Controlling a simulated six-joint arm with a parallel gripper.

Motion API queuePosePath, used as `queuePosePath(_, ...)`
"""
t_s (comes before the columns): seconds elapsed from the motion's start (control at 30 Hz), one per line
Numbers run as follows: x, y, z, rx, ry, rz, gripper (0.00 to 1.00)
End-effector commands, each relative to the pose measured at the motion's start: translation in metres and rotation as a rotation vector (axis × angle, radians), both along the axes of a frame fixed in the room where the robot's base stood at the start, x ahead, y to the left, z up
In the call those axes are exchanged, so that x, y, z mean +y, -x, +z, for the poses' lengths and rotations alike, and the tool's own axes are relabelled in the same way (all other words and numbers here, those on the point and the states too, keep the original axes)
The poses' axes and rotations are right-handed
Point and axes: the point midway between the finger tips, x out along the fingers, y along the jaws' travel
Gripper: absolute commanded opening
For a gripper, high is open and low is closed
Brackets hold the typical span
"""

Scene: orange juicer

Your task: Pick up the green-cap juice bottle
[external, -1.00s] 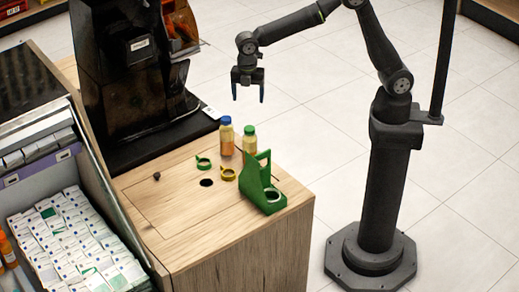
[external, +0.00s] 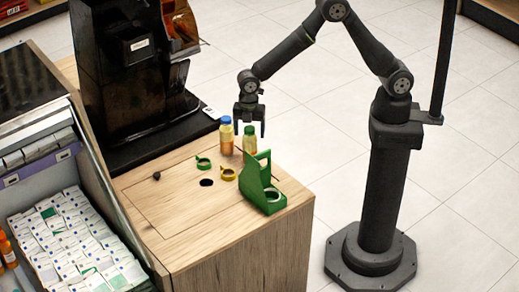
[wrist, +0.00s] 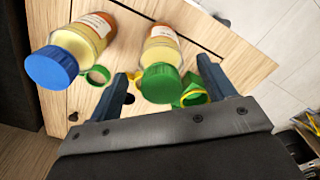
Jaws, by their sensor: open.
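The green-cap juice bottle (external: 250,140) stands upright on the wooden counter, to the right of the blue-cap bottle (external: 227,138). My gripper (external: 249,129) is open and empty, at about the height of the bottle caps in the external view. In the wrist view, the green-cap bottle (wrist: 160,62) shows between the two fingers of my gripper (wrist: 163,80), with its cap toward the camera. The blue-cap bottle (wrist: 78,50) lies outside the left finger. I cannot tell if a finger touches either bottle.
A green holder (external: 262,187) stands at the counter's right edge. A yellow ring (external: 228,174) and a green ring (external: 203,163) lie near the bottles, beside a dark hole (external: 206,182). The black juicer (external: 130,70) stands behind left. The counter's front left is mostly clear.

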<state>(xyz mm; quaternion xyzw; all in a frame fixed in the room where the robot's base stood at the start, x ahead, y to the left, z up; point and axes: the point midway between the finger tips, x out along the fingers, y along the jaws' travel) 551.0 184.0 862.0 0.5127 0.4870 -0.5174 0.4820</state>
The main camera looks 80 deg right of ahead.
Motion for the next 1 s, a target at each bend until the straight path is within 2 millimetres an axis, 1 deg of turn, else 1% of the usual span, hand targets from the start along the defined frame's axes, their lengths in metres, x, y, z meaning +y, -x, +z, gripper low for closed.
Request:
queuePosePath(0.03, 0.000, 0.001, -0.009, 0.004, 0.001, 0.000, 0.76)
queuePosePath(0.1, 0.000, 0.001, -0.017, 0.002, 0.001, 0.000, 0.76)
queuePosePath(0.2, 0.000, 0.001, -0.024, 0.001, 0.001, 0.000, 0.76)
queuePosePath(0.43, 0.000, 0.001, -0.025, 0.000, 0.000, 0.000, 0.76)
queuePosePath(0.47, 0.000, 0.001, -0.025, 0.000, 0.000, 0.000, 0.72)
queuePosePath(0.5, 0.000, 0.001, -0.025, 0.000, 0.000, 0.000, 0.64)
queuePosePath(0.57, 0.000, 0.001, -0.025, 0.000, 0.000, 0.000, 0.52)
queuePosePath(0.6, 0.000, 0.001, -0.025, 0.000, 0.000, 0.000, 0.44)
queuePosePath(0.77, 0.000, 0.001, -0.025, 0.000, 0.000, 0.000, 0.13)
queuePosePath(0.8, 0.000, 0.001, -0.025, 0.000, 0.000, 0.000, 0.05)
queuePosePath(0.83, 0.001, 0.000, -0.024, -0.001, 0.000, 0.000, 0.02)
queuePosePath(1.0, 0.001, 0.000, -0.024, -0.001, 0.000, 0.000, 0.02)
